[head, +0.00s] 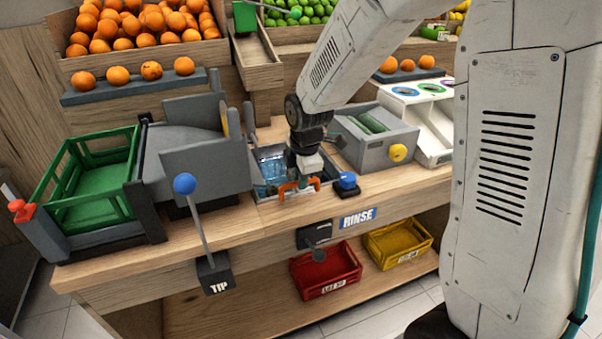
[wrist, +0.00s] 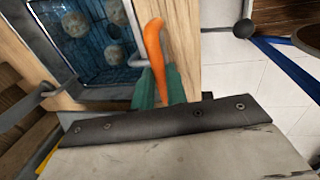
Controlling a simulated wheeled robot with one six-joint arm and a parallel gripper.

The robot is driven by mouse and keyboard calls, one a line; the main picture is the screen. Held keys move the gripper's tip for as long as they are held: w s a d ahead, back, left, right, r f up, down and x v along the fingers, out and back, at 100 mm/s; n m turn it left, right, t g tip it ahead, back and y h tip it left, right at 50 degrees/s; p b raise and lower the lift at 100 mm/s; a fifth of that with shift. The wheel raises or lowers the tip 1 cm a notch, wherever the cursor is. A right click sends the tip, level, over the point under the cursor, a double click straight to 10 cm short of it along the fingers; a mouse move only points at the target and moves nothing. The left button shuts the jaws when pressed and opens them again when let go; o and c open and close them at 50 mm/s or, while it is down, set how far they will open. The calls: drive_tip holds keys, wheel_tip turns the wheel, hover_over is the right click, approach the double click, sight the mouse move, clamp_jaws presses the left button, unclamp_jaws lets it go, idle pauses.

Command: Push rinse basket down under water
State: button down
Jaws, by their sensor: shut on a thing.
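The rinse sink (head: 262,192) is a square opening in the wooden counter with blue water in it; it also shows in the wrist view (wrist: 40,22). Inside it, the wrist view shows the wire mesh of the rinse basket (wrist: 92,40) with several dull round fruits. An orange handle (wrist: 153,55) stands at the sink's front edge. My gripper (head: 300,184) is at that edge, its green fingers (wrist: 160,82) shut around the orange handle. My wrist hides part of the sink in the head view. I cannot tell exactly how deep the basket sits.
A blue knob (head: 347,181) stands just right of my gripper. A blue-balled lever (head: 185,184) and a green crate (head: 90,190) are to the left. A grey box with a yellow knob (head: 398,153) is to the right. Red (head: 327,278) and yellow (head: 398,245) crates sit below.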

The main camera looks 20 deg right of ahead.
drive_tip(key=c, duration=1.4)
unclamp_jaws()
drive_tip(key=shift+f, duration=0.2)
drive_tip(key=shift+r, duration=0.15)
drive_tip(key=v, duration=0.7)
drive_tip(key=shift+r, duration=0.35)
drive_tip(key=s+d+r+m, duration=0.1)
drive_tip(key=s+r+m, duration=0.2)
drive_tip(key=s+m, duration=0.3)
drive_tip(key=s+d+r+m, duration=0.1)
drive_tip(key=s+m, duration=0.5)
drive_tip(key=s, duration=0.6)
drive_tip(key=s+d+r+m+g, duration=0.1)
drive_tip(key=s+r+m, duration=0.3)
drive_tip(key=s, duration=0.6)
drive_tip(key=shift+r+m, duration=0.4)
drive_tip(key=shift+m, duration=0.6)
